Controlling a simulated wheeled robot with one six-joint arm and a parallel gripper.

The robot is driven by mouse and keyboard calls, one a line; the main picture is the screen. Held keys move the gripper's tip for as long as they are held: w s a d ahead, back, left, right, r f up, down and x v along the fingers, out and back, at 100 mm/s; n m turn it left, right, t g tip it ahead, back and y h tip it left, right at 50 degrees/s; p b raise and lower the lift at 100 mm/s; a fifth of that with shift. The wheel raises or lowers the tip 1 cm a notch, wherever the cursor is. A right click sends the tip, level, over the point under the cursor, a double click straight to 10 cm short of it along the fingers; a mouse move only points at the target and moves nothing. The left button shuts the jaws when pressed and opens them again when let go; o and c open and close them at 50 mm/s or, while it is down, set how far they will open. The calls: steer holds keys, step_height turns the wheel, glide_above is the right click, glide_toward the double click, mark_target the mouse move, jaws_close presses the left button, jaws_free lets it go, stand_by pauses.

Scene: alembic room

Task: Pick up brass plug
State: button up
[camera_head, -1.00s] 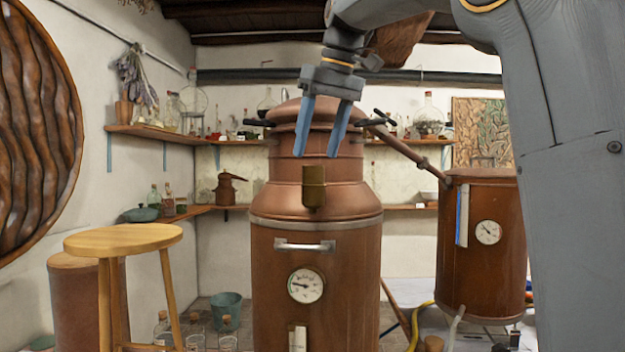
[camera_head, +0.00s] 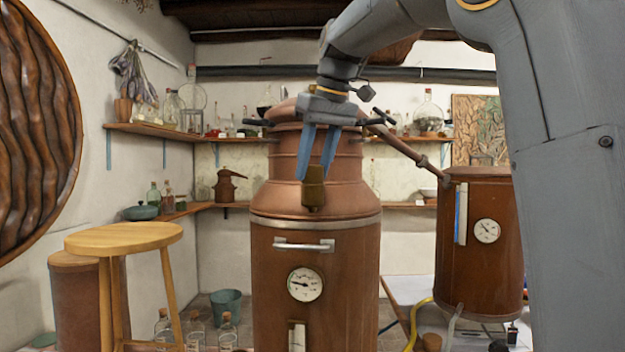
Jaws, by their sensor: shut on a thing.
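The brass plug (camera_head: 313,190) is a small, dull yellow-brown piece at the shoulder of the large copper still (camera_head: 270,204). My gripper (camera_head: 314,172) has come down over it from above, with its two blue fingers on either side of the plug's top. The gripper is shut on the plug. The fingertips cover part of the plug's upper end. I cannot tell whether the plug still touches the still.
A pressure gauge (camera_head: 305,284) and a white handle (camera_head: 303,244) are on the still's front. A slanting copper pipe (camera_head: 405,152) runs right to a smaller copper vessel (camera_head: 482,260). A wooden stool (camera_head: 125,238) stands at the left. Shelves with glassware line the back wall.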

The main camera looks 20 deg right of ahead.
steer(key=shift+r, duration=0.1)
step_height(320, 180, up, 10)
steer(key=shift+p, duration=0.3)
stand_by(0.5)
stand_by(0.6)
